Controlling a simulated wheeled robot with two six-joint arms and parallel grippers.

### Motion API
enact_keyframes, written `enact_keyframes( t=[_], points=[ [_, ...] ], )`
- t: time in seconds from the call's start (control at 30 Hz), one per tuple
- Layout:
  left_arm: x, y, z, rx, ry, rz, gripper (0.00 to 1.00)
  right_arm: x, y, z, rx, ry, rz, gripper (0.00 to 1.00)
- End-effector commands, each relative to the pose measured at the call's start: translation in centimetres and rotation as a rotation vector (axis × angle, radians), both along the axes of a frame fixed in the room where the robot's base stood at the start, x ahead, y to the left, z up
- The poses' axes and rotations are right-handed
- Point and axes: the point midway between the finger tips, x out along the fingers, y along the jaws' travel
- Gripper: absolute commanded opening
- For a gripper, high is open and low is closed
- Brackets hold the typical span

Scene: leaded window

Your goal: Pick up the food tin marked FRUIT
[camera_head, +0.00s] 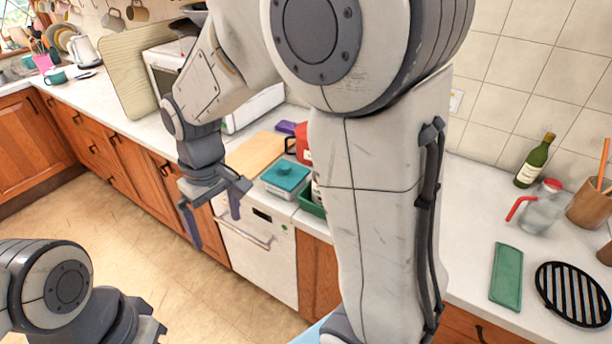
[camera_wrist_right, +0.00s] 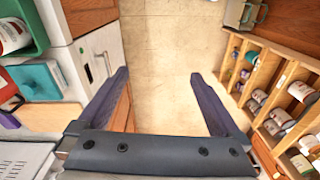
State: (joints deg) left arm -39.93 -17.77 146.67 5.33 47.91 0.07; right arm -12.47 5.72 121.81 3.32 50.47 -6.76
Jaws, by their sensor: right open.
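No tin with a readable FRUIT mark shows. In the right wrist view, a white and red tin (camera_wrist_right: 14,36) is in a green tray (camera_wrist_right: 40,22) at the upper left; its label is unreadable. Several tins (camera_wrist_right: 262,98) lie in a wooden rack (camera_wrist_right: 285,75) at the right, their labels too small to read. My right gripper (camera_head: 217,232) is open and empty, in front of the counter and above the floor; it also shows in the right wrist view (camera_wrist_right: 159,76). My left gripper (camera_head: 145,328) is at the bottom left of the head view, partly cut off.
A teal-lidded container (camera_head: 286,176) and a wooden board (camera_head: 254,154) are on the counter beyond my right gripper. A white appliance front (camera_head: 258,256) stands below. A green bottle (camera_head: 535,162), jug (camera_head: 543,208) and black grate (camera_head: 572,294) are at the right. Floor is clear.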

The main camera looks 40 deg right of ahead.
Motion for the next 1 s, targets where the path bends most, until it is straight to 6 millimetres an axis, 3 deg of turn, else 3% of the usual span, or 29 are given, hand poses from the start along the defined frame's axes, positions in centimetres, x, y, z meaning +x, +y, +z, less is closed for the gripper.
enact_keyframes(
  t=[0.03,0.1,0.17,0.2,0.3,0.4,0.43,0.5,0.6,1.0],
  points=[
    [0.0,0.0,0.2,0.0,0.0,0.0,0.0,3.5,-3.4,-0.7,-0.007,0.01,-0.085,1.0],
    [0.0,0.0,0.3,0.0,0.0,0.0,0.0,7.2,-8.2,-1.7,-0.015,0.013,-0.177,1.0],
    [0.0,0.0,0.4,0.0,0.0,0.0,0.0,9.7,-13.0,-2.8,-0.022,0.018,-0.255,1.0],
    [0.0,0.0,0.5,0.0,0.0,0.0,0.0,10.9,-16.3,-3.7,-0.026,0.022,-0.305,1.0],
    [0.0,0.0,0.7,0.0,0.0,0.0,0.0,12.4,-24.4,-6.0,-0.033,0.03,-0.418,1.0],
    [0.0,0.0,0.8,0.0,0.0,0.001,0.0,12.4,-30.4,-7.8,-0.039,0.035,-0.496,1.0],
    [0.0,0.0,0.8,0.0,0.0,0.001,0.0,12.3,-31.6,-8.3,-0.04,0.037,-0.511,1.0],
    [0.0,0.0,0.8,0.0,0.0,0.001,0.0,12.1,-33.6,-8.9,-0.042,0.038,-0.535,1.0],
    [0.0,0.0,0.9,0.0,0.0,0.001,0.0,11.8,-34.9,-9.5,-0.043,0.04,-0.551,1.0],
    [0.0,0.0,2.4,0.0,0.0,0.001,0.0,11.8,-35.0,-14.5,-0.042,0.041,-0.553,1.0]
  ],
)
